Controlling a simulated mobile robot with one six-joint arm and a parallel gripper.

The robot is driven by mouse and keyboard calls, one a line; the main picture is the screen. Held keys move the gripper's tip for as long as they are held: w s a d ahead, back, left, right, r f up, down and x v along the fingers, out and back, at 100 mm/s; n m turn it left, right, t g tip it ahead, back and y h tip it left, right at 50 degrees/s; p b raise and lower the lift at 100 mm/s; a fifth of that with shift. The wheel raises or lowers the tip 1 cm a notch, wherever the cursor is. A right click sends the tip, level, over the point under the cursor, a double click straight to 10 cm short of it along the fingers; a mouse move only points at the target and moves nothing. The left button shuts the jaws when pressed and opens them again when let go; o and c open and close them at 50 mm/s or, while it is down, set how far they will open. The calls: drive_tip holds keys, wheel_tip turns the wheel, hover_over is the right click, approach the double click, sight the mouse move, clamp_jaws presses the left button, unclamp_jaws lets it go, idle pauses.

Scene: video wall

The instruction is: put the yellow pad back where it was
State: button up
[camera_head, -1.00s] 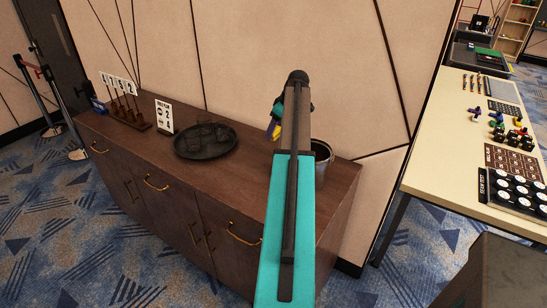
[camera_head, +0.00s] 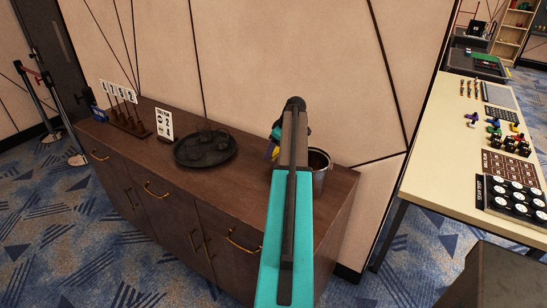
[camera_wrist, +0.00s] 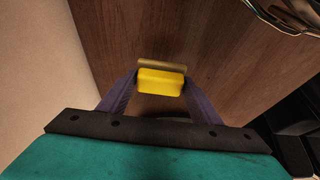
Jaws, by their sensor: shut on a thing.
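The yellow pad (camera_wrist: 160,83) is a small block with a tan strip along its far edge. In the wrist view it sits between the two purple fingers of my gripper (camera_wrist: 160,86), which is shut on it. The brown wood top of the sideboard (camera_wrist: 215,50) lies behind the pad; I cannot tell how large the gap is. In the head view my arm covers most of the gripper, and only a small yellow patch of the pad (camera_head: 272,151) shows beside it, over the sideboard's right part.
A metal bucket (camera_head: 320,176) stands close to the right of my gripper. A round black tray (camera_head: 190,160) with glasses, a sign (camera_head: 164,122) and a rack with number cards (camera_head: 128,118) stand further left. The sideboard top between tray and gripper is clear. The wall rises behind.

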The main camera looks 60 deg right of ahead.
sight(274, 156)
drive_tip(key=shift+f+p, duration=0.6)
drive_tip(key=shift+f, duration=1.25)
drive_tip(key=shift+f, duration=0.2)
drive_tip(key=o, duration=1)
drive_tip(key=shift+o, duration=0.2)
drive_tip(key=shift+r, duration=0.3)
drive_tip(key=b+v, duration=0.4)
drive_tip(key=v, duration=0.7)
drive_tip(key=shift+s+r, duration=0.15)
drive_tip(key=shift+r, duration=0.25)
drive_tip(key=shift+r, duration=0.1)
